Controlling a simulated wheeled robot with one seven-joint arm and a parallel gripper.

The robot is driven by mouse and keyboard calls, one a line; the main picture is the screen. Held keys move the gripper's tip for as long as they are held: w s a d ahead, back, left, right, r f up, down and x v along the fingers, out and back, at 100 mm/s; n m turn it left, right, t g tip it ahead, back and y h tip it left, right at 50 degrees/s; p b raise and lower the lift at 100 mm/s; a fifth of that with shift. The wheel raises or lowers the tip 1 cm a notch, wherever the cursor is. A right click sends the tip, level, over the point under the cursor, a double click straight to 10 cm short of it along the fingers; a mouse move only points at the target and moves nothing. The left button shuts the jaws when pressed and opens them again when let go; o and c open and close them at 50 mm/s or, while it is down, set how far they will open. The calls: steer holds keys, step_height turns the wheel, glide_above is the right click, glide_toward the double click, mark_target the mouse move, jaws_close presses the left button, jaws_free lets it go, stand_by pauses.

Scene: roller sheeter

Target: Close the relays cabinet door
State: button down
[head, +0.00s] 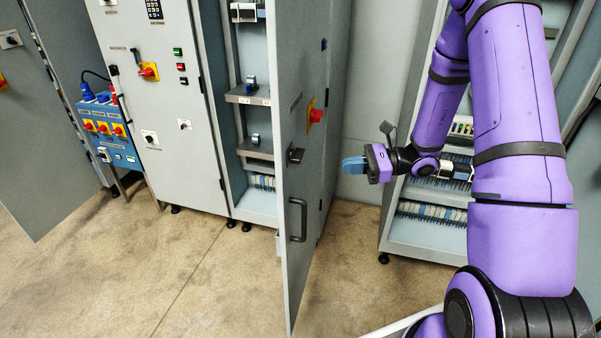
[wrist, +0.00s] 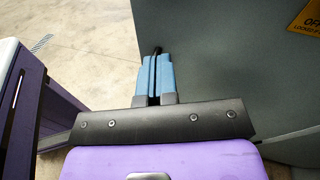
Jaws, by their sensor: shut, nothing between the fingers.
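A tall grey cabinet door (head: 305,180) stands open in the middle of the head view, sticking out toward me from a cabinet with shelves inside (head: 255,110). Its visible face carries a red rotary switch (head: 316,115), a black latch and a black pull handle (head: 298,220). No readable label confirms this is the relays cabinet. My gripper (head: 353,165) is shut and empty, to the right of the door in the picture. In the wrist view the blue fingertips (wrist: 155,78) are together beside a grey panel (wrist: 215,60); a thin black part shows behind them. I cannot tell whether they touch it.
Another open cabinet (head: 425,235) with rows of terminals stands behind my arm at the right. A closed cabinet (head: 160,100) and a blue switch box (head: 110,130) are at the left. The concrete floor (head: 180,280) in front is clear.

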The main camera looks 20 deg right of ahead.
mark_target(298, 172)
steer(key=w+d+f+m+t+h, duration=0.1)
steer(key=w+d+f+m+t, duration=0.2)
steer(key=f+m+t, duration=0.35)
steer(key=shift+n+g, duration=0.75)
steer(key=shift+g, duration=0.2)
steer(key=x, duration=0.9)
steer(key=f+x, duration=0.1)
steer(key=x, duration=0.3)
steer(key=shift+w+a, duration=0.2)
steer(key=shift+w, duration=0.05)
steer(key=shift+a, duration=0.1)
